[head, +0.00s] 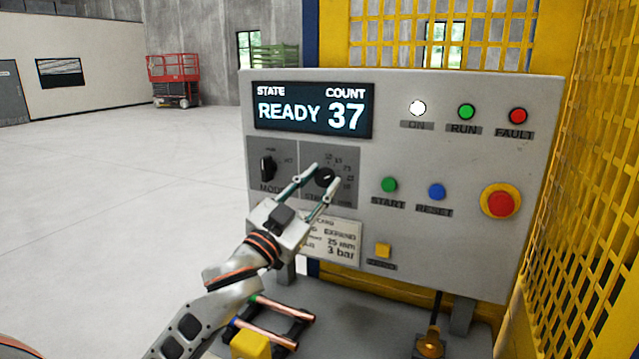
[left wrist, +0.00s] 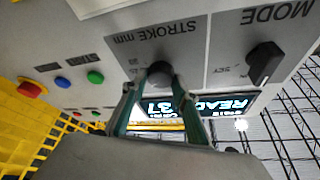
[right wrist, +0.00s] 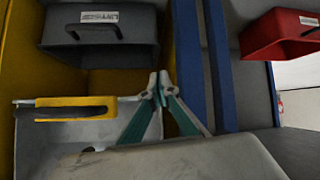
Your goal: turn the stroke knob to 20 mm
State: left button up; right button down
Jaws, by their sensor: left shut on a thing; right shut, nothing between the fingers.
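The black stroke knob (head: 324,176) is on the lower left of the grey control panel, inside a dark grey scale plate. My left gripper (head: 326,174) is shut on it, one finger on each side. In the left wrist view the knob (left wrist: 160,70) shows upside down between the two fingertips (left wrist: 157,84), under the words STROKE mm. The fingers hide part of the scale, and I cannot read which mark the knob points to. My right gripper (right wrist: 158,80) is shut and empty in the right wrist view, away from the panel.
The black mode knob (head: 267,167) is left of the stroke knob. The display (head: 313,109) reads READY 37. Start (head: 389,185) and reset (head: 437,191) buttons and a red emergency stop (head: 500,203) lie right. Grey (right wrist: 100,50) and red (right wrist: 283,40) bins are near my right gripper.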

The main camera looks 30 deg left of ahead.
dwell(0.5)
pick_arm(q)
jog(key=o, duration=1.1)
jog(key=v, duration=0.7)
jog(key=shift+s, duration=0.25)
jog(key=shift+f, duration=0.15)
